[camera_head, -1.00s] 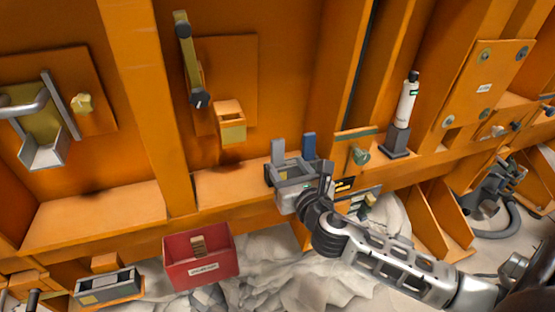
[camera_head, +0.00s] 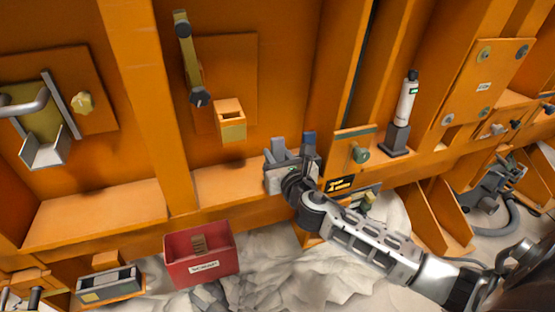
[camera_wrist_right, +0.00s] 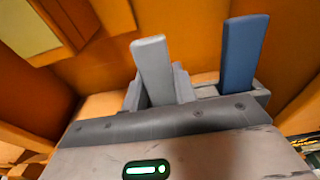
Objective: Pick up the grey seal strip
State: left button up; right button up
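The grey seal strip (camera_wrist_right: 153,70) stands upright on the orange ledge, left of a similar blue strip (camera_wrist_right: 243,55). In the head view the grey strip (camera_head: 279,150) rises just behind my right gripper (camera_head: 290,170), and the blue strip (camera_head: 309,143) stands to its right. In the right wrist view, grey pieces flank the grey strip's foot close on both sides. I cannot tell whether they are my fingertips or the holder, nor whether they touch the strip. My gripper's dark front edge hides the strip's lower end. My left gripper is not in view.
A red bin (camera_head: 201,262) stands below the ledge over pale rocky sand. A small orange box (camera_head: 230,122) hangs on the panel above left. A white cylinder (camera_head: 406,103) on a dark base and a green knob (camera_head: 360,154) are to the right. The ledge left of the gripper is clear.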

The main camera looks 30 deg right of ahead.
jog(key=shift+r, duration=0.1)
notch_tip(320, 180, up, 10)
jog(key=shift+f+p, duration=0.1)
jog(key=shift+p, duration=1.15)
